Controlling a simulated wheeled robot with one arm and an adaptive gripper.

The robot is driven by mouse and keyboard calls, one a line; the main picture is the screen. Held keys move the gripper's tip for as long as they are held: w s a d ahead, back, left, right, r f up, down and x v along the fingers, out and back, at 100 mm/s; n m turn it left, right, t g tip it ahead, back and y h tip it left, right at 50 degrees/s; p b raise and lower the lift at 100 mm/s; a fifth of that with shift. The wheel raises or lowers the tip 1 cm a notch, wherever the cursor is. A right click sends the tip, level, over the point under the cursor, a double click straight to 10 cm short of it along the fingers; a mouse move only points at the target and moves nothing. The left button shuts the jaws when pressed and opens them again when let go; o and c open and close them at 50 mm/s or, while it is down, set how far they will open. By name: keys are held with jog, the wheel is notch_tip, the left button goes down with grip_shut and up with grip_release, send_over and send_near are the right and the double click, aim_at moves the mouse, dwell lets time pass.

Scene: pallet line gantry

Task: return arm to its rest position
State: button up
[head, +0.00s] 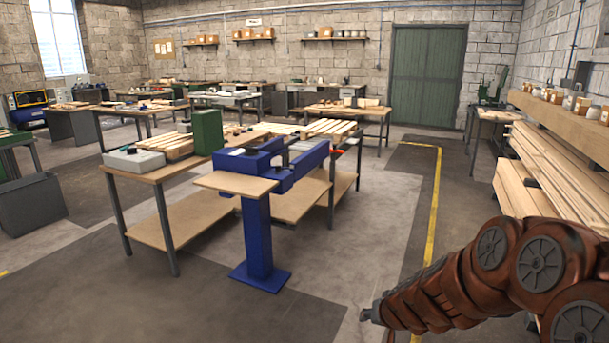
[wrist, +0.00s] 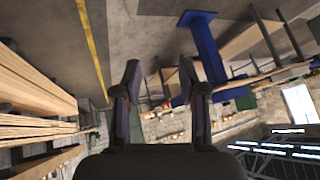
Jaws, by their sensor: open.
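My gripper (wrist: 160,80) shows in the wrist view with its two dark fingers spread apart and nothing between them. In the head view my brown-red arm (head: 450,285) reaches in from the lower right, and its tip (head: 369,314) is over the floor near the yellow line. The fingers are too small and turned away to make out there. The arm touches nothing that I can see.
A blue pedestal stand (head: 258,235) is at the centre by a wooden workbench (head: 160,172). Stacked timber (head: 545,175) lies on a rack at the right. The floor along the yellow line (head: 437,190) is clear. A green door (head: 427,75) is at the back.

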jog(key=s+a+r+n+g+y, duration=0.2)
jog(key=s+a+r, duration=0.35)
jog(key=s, duration=0.25)
jog(key=s+d+r+g+h, duration=0.1)
jog(key=s+d+g, duration=0.1)
jog(key=s, duration=0.8)
jog(key=s+d+r+g+h+p, duration=0.1)
jog(key=s+d+r+g, duration=0.1)
jog(key=s, duration=0.8)
jog(key=s+d+r+g+h+p, duration=0.1)
jog(key=s+d+r+g, duration=0.1)
jog(key=s, duration=0.8)
jog(key=shift+s+d+r+g, duration=0.15)
jog(key=shift+r+g, duration=0.1)
jog(key=shift+g, duration=0.35)
jog(key=shift+d, duration=0.15)
